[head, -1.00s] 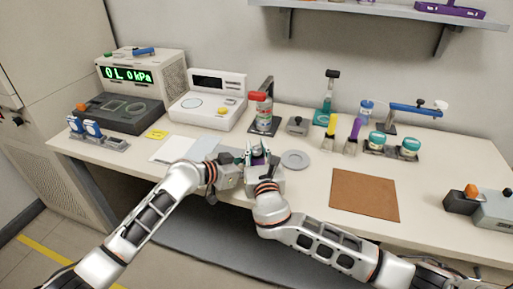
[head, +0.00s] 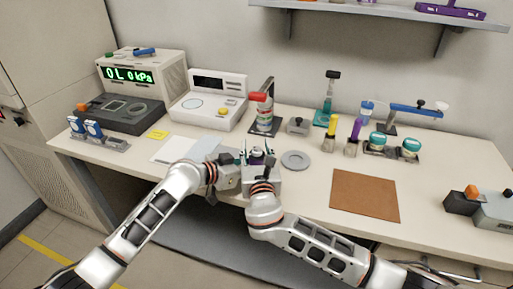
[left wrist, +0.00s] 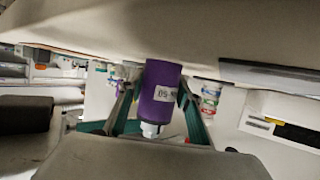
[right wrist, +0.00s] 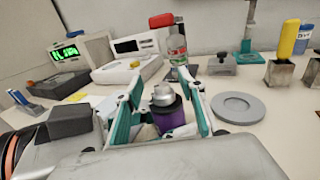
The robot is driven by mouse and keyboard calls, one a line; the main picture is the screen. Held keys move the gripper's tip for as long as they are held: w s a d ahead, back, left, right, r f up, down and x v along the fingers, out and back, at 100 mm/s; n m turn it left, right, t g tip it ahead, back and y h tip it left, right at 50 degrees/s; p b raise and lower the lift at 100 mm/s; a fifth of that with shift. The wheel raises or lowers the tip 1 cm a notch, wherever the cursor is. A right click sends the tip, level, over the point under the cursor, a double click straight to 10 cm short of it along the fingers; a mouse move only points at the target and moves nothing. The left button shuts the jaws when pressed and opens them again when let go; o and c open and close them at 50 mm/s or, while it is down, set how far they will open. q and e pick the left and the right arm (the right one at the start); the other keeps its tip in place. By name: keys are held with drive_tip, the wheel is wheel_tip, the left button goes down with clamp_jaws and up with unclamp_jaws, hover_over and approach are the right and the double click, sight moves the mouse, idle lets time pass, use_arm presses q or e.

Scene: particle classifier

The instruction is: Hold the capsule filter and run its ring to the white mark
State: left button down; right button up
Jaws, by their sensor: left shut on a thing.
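The purple capsule filter (left wrist: 162,92) has a pale printed label and a white nozzle in the left wrist view. My left gripper (left wrist: 158,112) is shut on it, one green finger on each side. My right gripper (right wrist: 166,100) is open around this end, with a visible gap beside the left finger. In the head view the filter is small and mostly hidden between my left gripper (head: 240,172) and right gripper (head: 257,158). I cannot make out the white mark.
A round grey dish (head: 296,160) lies just right of the grippers. A red-capped bottle (head: 262,108) on a stand is behind them. A brown mat (head: 364,195) lies to the right, and white sheets (head: 180,149) lie to the left.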

sight(256, 147)
use_arm(q)
drive_tip(key=shift+f, duration=0.1)
use_arm(e)
drive_tip(key=shift+d, duration=0.1)
wheel_tip(256, 147, up, 10)
idle(0.4)
use_arm(q)
drive_tip(key=c, duration=1.3)
unclamp_jaws()
drive_tip(key=shift+a, duration=0.1)
